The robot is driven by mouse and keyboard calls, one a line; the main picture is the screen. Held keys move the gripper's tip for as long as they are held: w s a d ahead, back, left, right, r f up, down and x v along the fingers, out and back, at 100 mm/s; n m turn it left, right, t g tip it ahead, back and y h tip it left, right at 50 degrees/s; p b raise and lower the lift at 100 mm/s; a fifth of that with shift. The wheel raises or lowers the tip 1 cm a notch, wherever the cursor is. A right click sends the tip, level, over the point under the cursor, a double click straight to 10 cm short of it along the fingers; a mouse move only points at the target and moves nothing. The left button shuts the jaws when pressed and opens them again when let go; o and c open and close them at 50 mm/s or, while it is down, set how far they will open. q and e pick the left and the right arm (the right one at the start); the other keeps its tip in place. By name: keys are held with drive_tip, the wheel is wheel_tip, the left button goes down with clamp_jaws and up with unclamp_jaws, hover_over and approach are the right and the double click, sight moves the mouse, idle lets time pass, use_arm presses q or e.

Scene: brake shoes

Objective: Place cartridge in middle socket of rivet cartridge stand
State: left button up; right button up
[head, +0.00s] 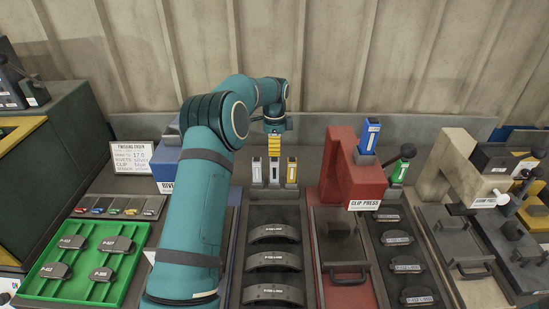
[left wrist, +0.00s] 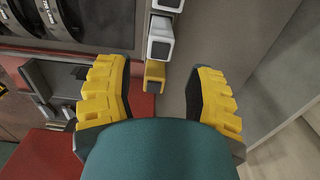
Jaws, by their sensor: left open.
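The rivet cartridge stand (head: 273,187) is a dark block behind the black shoe tray. Three upright cartridges stand in a row on it: a pale left one (head: 256,171), a pale middle one (head: 274,171) and a yellow right one (head: 291,172). In the left wrist view, the yellow cartridge (left wrist: 154,76) is nearest, the middle cartridge (left wrist: 160,40) lies beyond it. My left gripper (head: 273,150) is just above and behind the middle cartridge, pointing down. Its yellow fingers (left wrist: 162,100) are spread apart with nothing held between them. The right gripper does not show.
The red clip press (head: 346,172) stands close right of the stand. A black tray with curved brake shoes (head: 273,260) lies in front. A green tray (head: 125,285) is at left, beyond my left arm. A wall is close behind.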

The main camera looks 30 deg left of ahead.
use_arm(q)
drive_tip(key=shift+r, duration=1.8)
drive_tip(key=shift+f, duration=0.1)
